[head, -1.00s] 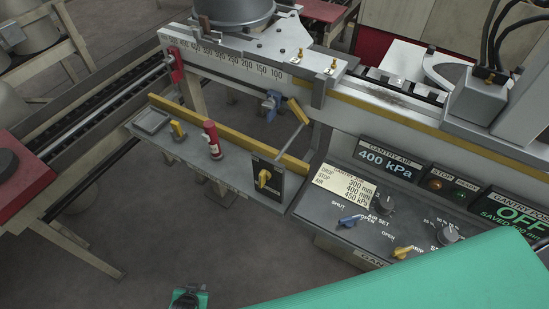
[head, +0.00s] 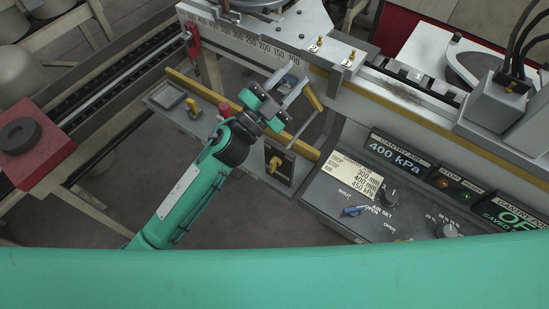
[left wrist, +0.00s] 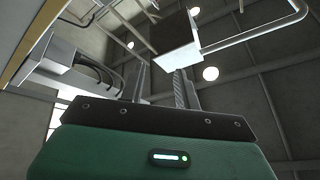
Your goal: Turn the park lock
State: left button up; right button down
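None of the labels I can read marks the park lock. The left wrist view shows the fingers (left wrist: 162,88) apart, with nothing clearly held. A yellow-handled lever (head: 313,97) stands just right of the fingers. A yellow knob (head: 276,165) sits on a black plate below. My right gripper is not in view.
The shelf holds a grey tray (head: 167,95), a small yellow knob (head: 193,107) and a red-topped part (head: 225,109) partly behind my left arm. The control panel (head: 330,195) with a blue switch (head: 353,211) lies to the right. A red table (head: 40,170) stands at left.

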pick_arm(q)
jog(key=s+d+r+m+g+h, duration=0.5)
jog(key=s+d+m+g, duration=0.2)
jog(key=m+g, duration=0.5)
jog(key=s+d+f+m+g+y+p, duration=0.1)
jog(key=s+d+f+m+g+y, duration=0.2)
jog(key=s+m+g+y, duration=0.55)
jog(key=m+t+y+p, duration=0.1)
jog(key=m+t+y, duration=0.4)
jog(key=y, duration=0.9)
send_over(273, 160)
notch_tip(273, 160, down, 8)
jog(key=n, duration=0.1)
jog(key=shift+t, duration=0.35)
notch_tip(273, 160, down, 12)
jog(key=p, duration=0.5)
jog(key=shift+f, duration=0.9)
